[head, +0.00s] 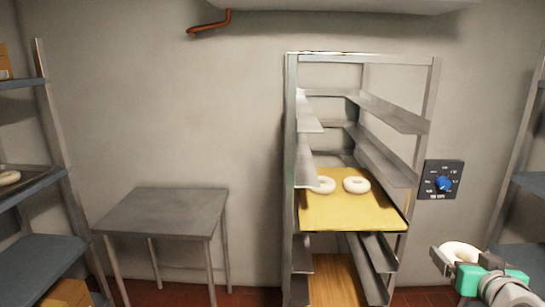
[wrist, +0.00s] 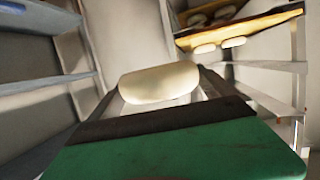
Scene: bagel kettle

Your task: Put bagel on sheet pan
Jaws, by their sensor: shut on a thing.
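My gripper (head: 455,262) is at the lower right in the head view, shut on a pale ring bagel (head: 461,251). In the wrist view the held bagel (wrist: 158,84) sits between the two fingers of my gripper (wrist: 160,92). A dark metal sheet pan (head: 36,172) lies on the left shelf, cut off by the picture edge, with a pale bagel (head: 8,178) on it. My gripper is far to the right of that pan, apart from it.
A metal rack (head: 291,160) holds a yellow board (head: 345,212) with two bagels; a wooden board (head: 335,280) is lower down. A bare grey table (head: 165,212) stands left of the rack. A blue-knobbed control (head: 444,183) is on the wall. Right shelving (head: 520,200) is near my gripper.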

